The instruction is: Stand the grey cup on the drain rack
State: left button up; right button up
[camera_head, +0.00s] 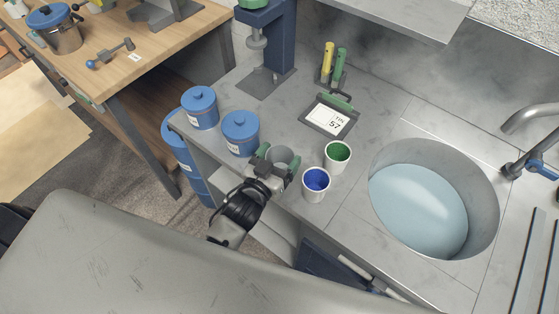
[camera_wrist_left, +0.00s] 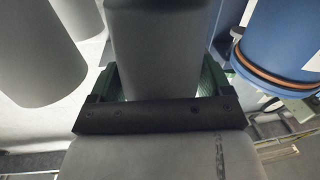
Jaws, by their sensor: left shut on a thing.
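The grey cup (camera_head: 282,155) is between the green-padded fingers of my left gripper (camera_head: 272,164), near the front edge of the grey counter. In the left wrist view the cup (camera_wrist_left: 155,50) stands between both fingers (camera_wrist_left: 157,90), and the gripper is shut on it. Whether the cup's base touches the counter is hidden. Long dark bars (camera_head: 527,262) at the right edge, beyond the sink, may be the drain rack; they are cut off by the frame. My right gripper is not in view.
A blue-lined cup (camera_head: 316,183) and a green-lined cup (camera_head: 337,155) stand close right of the gripper. Blue lidded canisters (camera_head: 240,132) stand to its left. A round water-filled sink (camera_head: 420,205) with a tap (camera_head: 530,118) lies between the cups and the bars.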

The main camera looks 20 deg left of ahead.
pick_arm(q)
notch_tip(320, 180, up, 8)
jog(key=s+a+n+y+b, duration=0.2)
jog(key=s+a+y, duration=0.1)
jog(key=s+a, duration=0.3)
jog(key=shift+s+r+y, duration=0.2)
jog(key=shift+s+y, duration=0.2)
jog(key=shift+s, duration=0.8)
